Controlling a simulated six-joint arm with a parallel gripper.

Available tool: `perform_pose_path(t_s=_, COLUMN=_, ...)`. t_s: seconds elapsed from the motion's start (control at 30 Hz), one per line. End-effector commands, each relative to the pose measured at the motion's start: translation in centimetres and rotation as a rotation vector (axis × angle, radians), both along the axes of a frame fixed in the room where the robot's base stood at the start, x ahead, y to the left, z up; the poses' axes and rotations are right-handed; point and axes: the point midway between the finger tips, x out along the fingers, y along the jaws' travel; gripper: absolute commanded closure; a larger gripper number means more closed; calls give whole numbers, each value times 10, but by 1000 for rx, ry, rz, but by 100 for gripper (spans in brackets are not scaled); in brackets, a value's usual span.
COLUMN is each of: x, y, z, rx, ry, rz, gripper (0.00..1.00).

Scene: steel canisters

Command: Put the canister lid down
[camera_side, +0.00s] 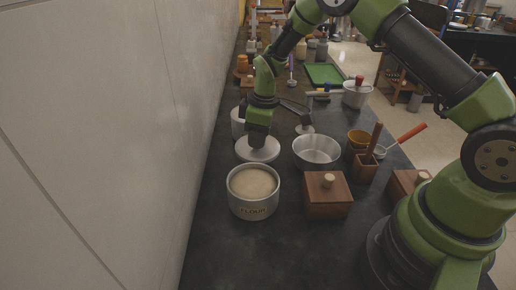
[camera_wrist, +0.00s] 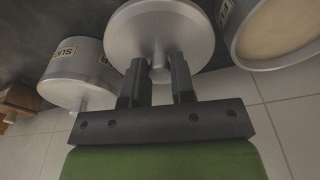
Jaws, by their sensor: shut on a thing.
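The round steel canister lid (camera_side: 258,154) is level or nearly so, just behind the flour canister (camera_side: 252,207). I cannot tell whether it touches the counter. My gripper (camera_side: 257,141) points down over it. In the wrist view the lid (camera_wrist: 160,22) shows its top face, and my gripper's two fingers (camera_wrist: 158,72) are closed around its central knob. The flour canister stands uncovered, with pale flour showing inside; its open top (camera_wrist: 285,25) is at the right of the wrist view, beside the lid.
A covered sugar canister (camera_wrist: 75,78) stands left of the lid in the wrist view. A steel bowl (camera_side: 317,149) and a wooden box (camera_side: 328,197) with a knob stand to the right. The wall (camera_side: 130,150) runs close along the left. The front counter (camera_side: 255,255) is clear.

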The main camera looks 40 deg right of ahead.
Motion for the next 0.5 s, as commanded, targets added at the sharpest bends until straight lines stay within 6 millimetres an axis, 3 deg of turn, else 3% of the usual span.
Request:
perform_pose_path(t_s=0.2, x=-1, y=0, z=-32, rx=0, ry=2, rz=0, gripper=100)
perform_pose_path(t_s=0.5, x=0, y=0, z=-35, rx=-1, ry=-1, rz=0, gripper=100)
